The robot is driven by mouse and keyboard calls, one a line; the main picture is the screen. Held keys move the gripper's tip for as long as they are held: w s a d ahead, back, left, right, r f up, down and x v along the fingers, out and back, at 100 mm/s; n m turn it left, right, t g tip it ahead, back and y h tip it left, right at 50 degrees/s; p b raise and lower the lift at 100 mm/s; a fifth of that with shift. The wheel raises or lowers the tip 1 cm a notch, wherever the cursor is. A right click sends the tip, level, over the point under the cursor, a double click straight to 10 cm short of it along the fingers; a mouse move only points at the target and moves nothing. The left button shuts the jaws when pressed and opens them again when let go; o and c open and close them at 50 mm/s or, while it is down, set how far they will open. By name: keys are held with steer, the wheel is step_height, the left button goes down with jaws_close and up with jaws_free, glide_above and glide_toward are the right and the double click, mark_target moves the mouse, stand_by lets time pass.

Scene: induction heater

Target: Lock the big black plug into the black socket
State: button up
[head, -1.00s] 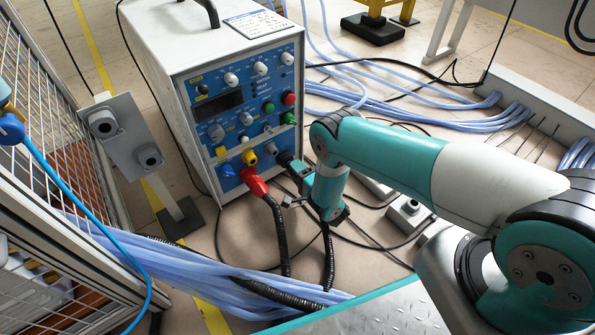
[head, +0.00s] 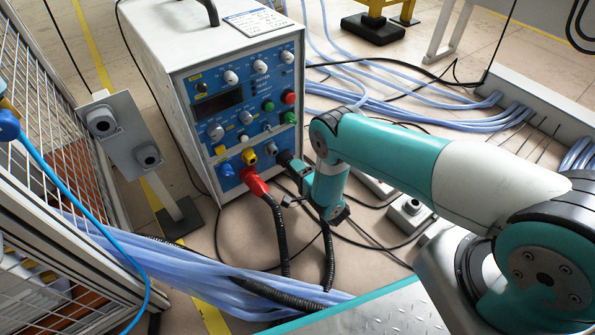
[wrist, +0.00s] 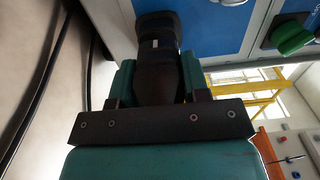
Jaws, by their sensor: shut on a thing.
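The big black plug (wrist: 158,78) is between the two fingers of my gripper (wrist: 158,85) in the wrist view. My gripper is shut on it. In the head view my gripper (head: 298,172) is at the lower right of the blue front panel, and the plug's dark end (head: 284,158) meets the panel there. The black socket is hidden behind the plug, so I cannot tell how deep the plug sits or whether it is locked. In the wrist view the plug's far end reaches the blue panel (wrist: 215,30).
A red plug (head: 255,183) with a black cable sits left of my gripper, below a yellow connector (head: 249,157). The white heater box (head: 175,45) stands behind. A green knob (wrist: 291,38) shows at the right in the wrist view. Blue hoses (head: 210,275) cross the floor.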

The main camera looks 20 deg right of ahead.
steer(key=shift+w+a+b, duration=0.2)
steer(key=shift+w+b, duration=0.35)
steer(key=shift+b, duration=0.05)
stand_by(0.3)
steer(key=shift+f+m+b, duration=0.1)
steer(key=shift+m+b, duration=0.3)
steer(key=shift+b, duration=0.05)
jaws_close()
steer(key=shift+m+b, duration=0.3)
steer(key=shift+m, duration=0.1)
steer(key=shift+w+m, duration=0.1)
steer(key=shift+m, duration=0.2)
steer(key=shift+m+b, duration=0.6)
steer(key=shift+w+m+b, duration=0.1)
steer(key=shift+m+b, duration=0.35)
steer(key=shift+m, duration=0.15)
steer(key=shift+a, duration=0.1)
